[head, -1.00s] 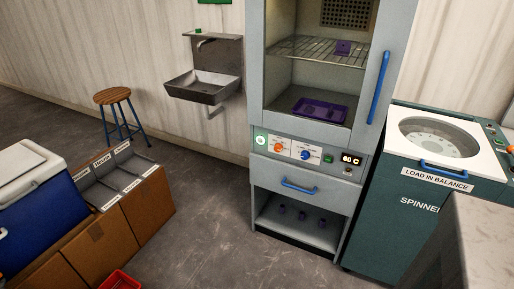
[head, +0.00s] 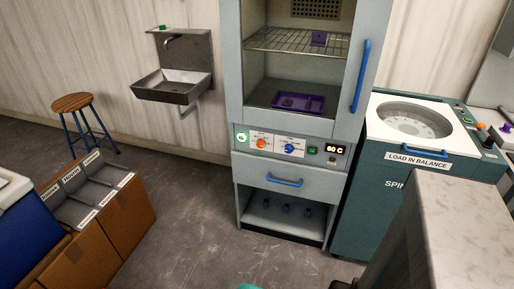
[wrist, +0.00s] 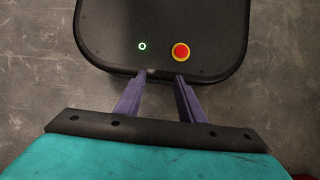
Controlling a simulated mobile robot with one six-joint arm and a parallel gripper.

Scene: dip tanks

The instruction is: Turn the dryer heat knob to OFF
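The dryer (head: 228,100) is a tall grey cabinet in the middle of the head view. Its control panel carries an orange knob (head: 262,143) and a blue knob (head: 289,148), a green button (head: 312,150) and a display (head: 334,149) that seems to read 60 C. The labels around the knobs are too small to read, so I cannot tell which is heat or its setting. My gripper (wrist: 160,80) shows in the wrist view, its two purple fingers apart with nothing between them. It is over my dark base, away from the dryer.
A blue-handled drawer (head: 286,182) is below the panel. The spinner (head: 372,185) stands right of the dryer, with a pale counter (head: 465,230) nearer. A sink (head: 172,88), stool (head: 72,103) and cardboard boxes (head: 125,215) are left. Floor before the dryer is clear.

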